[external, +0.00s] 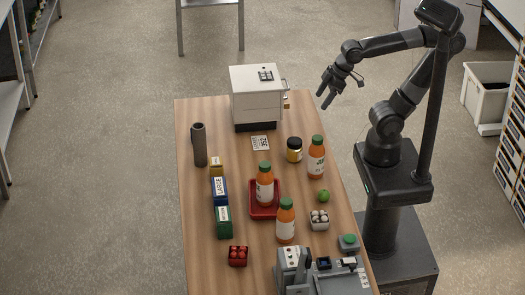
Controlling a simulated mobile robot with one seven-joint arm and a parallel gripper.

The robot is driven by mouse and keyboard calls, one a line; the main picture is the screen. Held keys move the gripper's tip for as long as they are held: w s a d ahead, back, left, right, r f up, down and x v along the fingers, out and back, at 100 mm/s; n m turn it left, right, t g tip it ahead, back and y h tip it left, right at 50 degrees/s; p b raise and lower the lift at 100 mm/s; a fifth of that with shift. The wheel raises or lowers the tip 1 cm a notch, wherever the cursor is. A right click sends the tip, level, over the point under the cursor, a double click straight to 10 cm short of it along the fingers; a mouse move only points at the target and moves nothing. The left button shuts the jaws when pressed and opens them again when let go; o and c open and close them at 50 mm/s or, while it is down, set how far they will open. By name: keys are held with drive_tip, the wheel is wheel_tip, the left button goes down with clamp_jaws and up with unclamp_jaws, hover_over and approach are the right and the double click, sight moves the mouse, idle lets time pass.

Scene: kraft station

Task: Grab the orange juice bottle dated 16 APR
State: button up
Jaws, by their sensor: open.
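Three orange juice bottles with green caps and white labels stand upright on the wooden table. One bottle (316,160) is at the right edge, one bottle (265,187) stands in a red tray (263,212), and one bottle (286,222) is nearer the front. The dates on their labels are too small to read, so I cannot tell which is dated 16 APR. My gripper (326,96) is open and empty, raised beyond the table's right edge near the white machine, apart from all the bottles.
A white boxy machine (257,92) stands at the table's far end. A dark cylinder (199,145) and several coloured boxes line the left side. A grey device (296,262) fills the front.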

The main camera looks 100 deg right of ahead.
drive_tip(key=w+a+r, duration=0.4)
drive_tip(key=w+a, duration=0.5)
drive_tip(key=w, duration=0.1)
drive_tip(key=n+y, duration=0.1)
drive_tip(key=n, duration=0.1)
approach(288, 201)
drive_tip(key=w+f, duration=0.2)
drive_tip(key=x, duration=0.4)
drive_tip(key=shift+f, duration=0.3)
drive_tip(key=shift+x, duration=2.7)
drive_tip(key=shift+s+a, duration=0.15)
drive_tip(key=shift+c, duration=0.5)
drive_tip(key=shift+f, duration=0.15)
clamp_jaws()
